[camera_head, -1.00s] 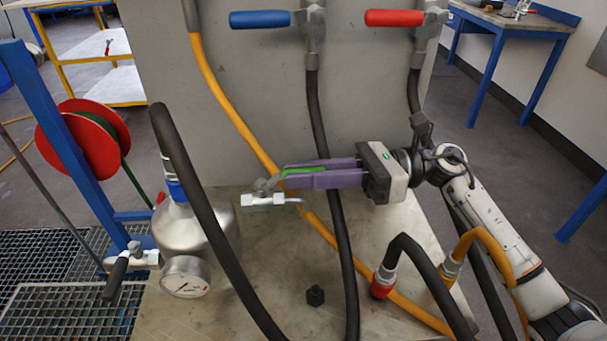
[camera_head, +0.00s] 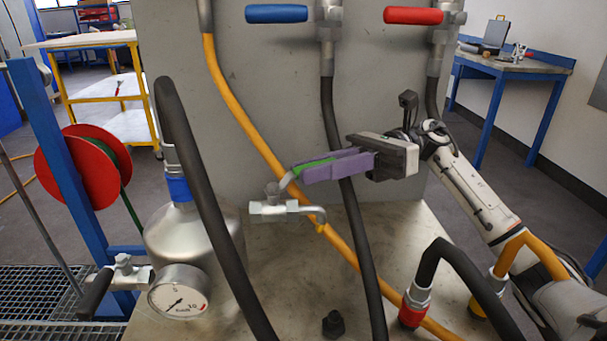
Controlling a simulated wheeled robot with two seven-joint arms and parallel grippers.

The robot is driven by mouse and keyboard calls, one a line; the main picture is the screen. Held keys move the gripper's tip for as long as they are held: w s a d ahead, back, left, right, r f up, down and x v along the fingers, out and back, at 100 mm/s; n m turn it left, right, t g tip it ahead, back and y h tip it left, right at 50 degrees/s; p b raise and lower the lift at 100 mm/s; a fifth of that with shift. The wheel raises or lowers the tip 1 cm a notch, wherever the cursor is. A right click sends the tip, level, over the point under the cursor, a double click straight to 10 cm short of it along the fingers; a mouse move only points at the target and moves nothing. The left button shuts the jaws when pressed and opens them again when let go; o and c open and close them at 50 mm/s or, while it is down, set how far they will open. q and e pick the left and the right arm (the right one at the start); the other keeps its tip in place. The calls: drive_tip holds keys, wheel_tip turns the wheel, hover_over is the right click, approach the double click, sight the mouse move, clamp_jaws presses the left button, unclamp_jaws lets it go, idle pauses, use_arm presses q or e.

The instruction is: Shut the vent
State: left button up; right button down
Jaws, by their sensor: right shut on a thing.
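The vent valve (camera_head: 272,209) is a small silver valve with a short bent outlet pipe pointing right. My right gripper (camera_head: 300,172), with purple fingers, comes in from the right and is shut on the lever. The fingers hide much of the lever. My left gripper is not in view.
The silver vessel (camera_head: 190,236) carries a pressure gauge (camera_head: 179,291) and a black-handled valve (camera_head: 97,291) at left. Black and orange hoses cross around the gripper. Blue (camera_head: 277,13) and red (camera_head: 413,15) handles are on the panel above. A black knob (camera_head: 335,323) stands on the plate.

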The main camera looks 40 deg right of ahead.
drive_tip(key=c, duration=1.7)
unclamp_jaws()
drive_tip(key=shift+o, duration=0.2)
drive_tip(key=s+d+b, duration=0.1)
drive_tip(key=d, duration=0.9)
drive_tip(key=shift+s+d, duration=0.15)
drive_tip(key=shift+s, duration=0.15)
